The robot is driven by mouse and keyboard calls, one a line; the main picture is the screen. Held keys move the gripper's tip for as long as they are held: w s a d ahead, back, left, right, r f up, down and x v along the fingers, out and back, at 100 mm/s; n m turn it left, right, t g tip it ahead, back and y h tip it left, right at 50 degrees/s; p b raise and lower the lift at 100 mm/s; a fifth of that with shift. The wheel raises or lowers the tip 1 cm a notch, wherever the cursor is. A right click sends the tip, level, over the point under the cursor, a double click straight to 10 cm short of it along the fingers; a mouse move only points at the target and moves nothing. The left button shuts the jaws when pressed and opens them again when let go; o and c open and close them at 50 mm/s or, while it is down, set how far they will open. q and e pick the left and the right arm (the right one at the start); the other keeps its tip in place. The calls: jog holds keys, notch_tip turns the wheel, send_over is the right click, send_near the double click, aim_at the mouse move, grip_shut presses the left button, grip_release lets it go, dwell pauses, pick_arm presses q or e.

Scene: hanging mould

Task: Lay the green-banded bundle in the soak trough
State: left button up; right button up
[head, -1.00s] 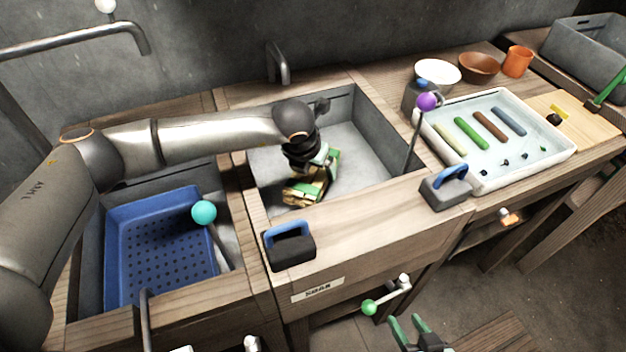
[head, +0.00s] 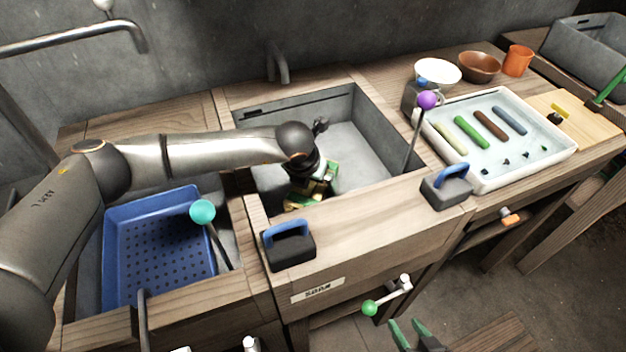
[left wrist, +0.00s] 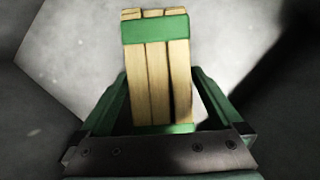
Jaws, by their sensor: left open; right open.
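The green-banded bundle (head: 298,201) of pale sticks is low inside the grey soak trough (head: 378,152), near its front left. In the left wrist view the bundle (left wrist: 157,70) shows two green bands and lies lengthwise between my left fingers. My left gripper (head: 318,183) reaches down into the trough over the bundle and hides part of it. Its jaws (left wrist: 160,88) are open, one finger on each side of the sticks. I cannot tell whether the bundle rests fully on the trough floor. My right gripper (head: 409,328) is open and empty at the bottom edge, below the worktop.
A blue perforated basket (head: 122,215) sits in the left basin, beside a teal-knobbed lever (head: 203,211). A purple-knobbed lever (head: 427,99) stands at the trough's right. Blue-handled blocks (head: 288,247) sit along the front rim. A white tray (head: 540,162) with coloured bars is at right.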

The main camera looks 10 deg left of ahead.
pick_arm(q)
jog(key=p+v, duration=0.1)
jog(key=v, duration=1.1)
jog(key=shift+r, duration=0.2)
